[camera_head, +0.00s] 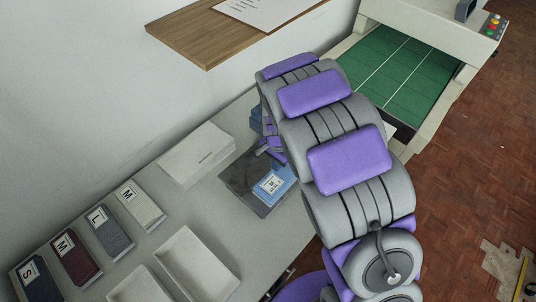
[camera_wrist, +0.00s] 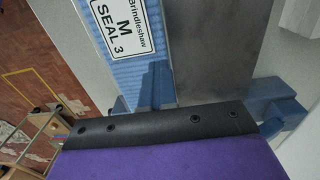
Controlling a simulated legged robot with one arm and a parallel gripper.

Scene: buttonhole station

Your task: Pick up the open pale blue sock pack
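The pale blue sock pack (camera_head: 270,187) lies on a dark grey plate (camera_head: 240,180) on the bench, with a white M label facing up. In the wrist view the pack (camera_wrist: 148,62) shows at upper left, its label reading "Brindleshaw M SEAL 3". I cannot make out which end of it is open. My gripper (camera_head: 270,150) is at the far side of the plate, partly hidden by my arm. In the wrist view my gripper (camera_wrist: 208,98) has its two blue fingers wide apart. The left finger overlaps the pack's edge in the picture; I cannot tell whether they touch. Nothing is between the fingers.
A white box (camera_head: 198,152) lies left of the plate. Several labelled packs, including a maroon one (camera_head: 76,256), line the bench at lower left, near a white tray (camera_head: 200,262). A wooden shelf (camera_head: 215,36) overhangs the wall side. A green-belted machine (camera_head: 405,80) stands beyond.

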